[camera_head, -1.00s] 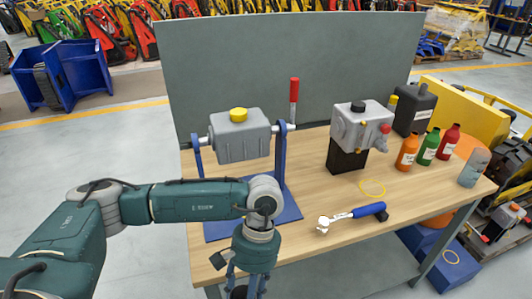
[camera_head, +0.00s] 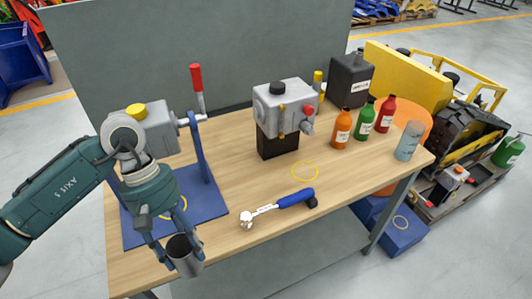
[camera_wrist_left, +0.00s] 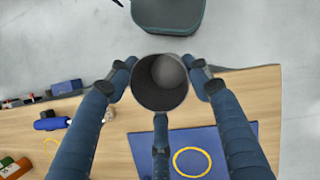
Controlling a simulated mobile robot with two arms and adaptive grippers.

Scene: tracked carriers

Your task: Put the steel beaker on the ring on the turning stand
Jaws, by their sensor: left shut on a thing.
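The steel beaker (camera_head: 184,258) is a dark grey metal cup. My left gripper (camera_head: 181,250) is shut on it, with fingers on both sides, at the front edge of the table. In the left wrist view the beaker (camera_wrist_left: 160,105) hangs mouth toward the camera between the fingertips (camera_wrist_left: 160,78). The turning stand has a blue base plate (camera_head: 215,208), a blue upright, a grey box (camera_head: 158,137) with a yellow cap and a red handle (camera_head: 196,78). A yellow ring on the base plate (camera_wrist_left: 191,148) lies beside the beaker, apart from it. My right gripper is not in view.
A blue-handled tool (camera_head: 280,206) and another yellow ring (camera_head: 305,170) lie on the wooden table (camera_head: 235,170). A grey machine on a black block (camera_head: 278,142), bottles (camera_head: 364,120) and a grey-blue cup (camera_head: 408,141) stand farther right. A grey panel rises behind.

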